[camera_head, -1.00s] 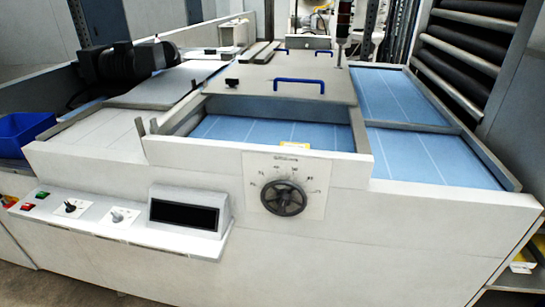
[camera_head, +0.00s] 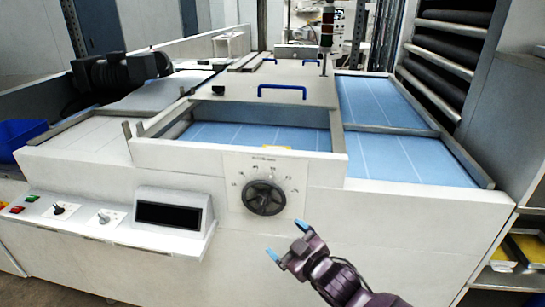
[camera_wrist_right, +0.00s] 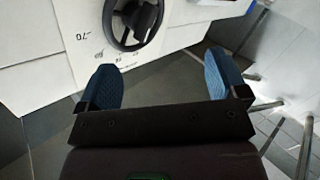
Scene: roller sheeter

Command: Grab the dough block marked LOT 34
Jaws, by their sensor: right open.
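My right gripper (camera_head: 287,241) is open and empty in front of the white sheeter (camera_head: 400,225), below and a little right of its black handwheel (camera_head: 264,198). In the right wrist view its two blue fingertips (camera_wrist_right: 165,82) stand wide apart with nothing between them. The handwheel (camera_wrist_right: 133,20) shows at the top there. No dough block and no LOT 34 mark can be made out in either view. My left gripper is not in view.
Blue belts (camera_head: 395,155) lie in the sheeter behind raised white walls. A grey cover with blue handles (camera_head: 282,88) spans the middle. A display box (camera_head: 170,213) juts out at the front left. A shelf with yellow items (camera_head: 527,251) stands at right.

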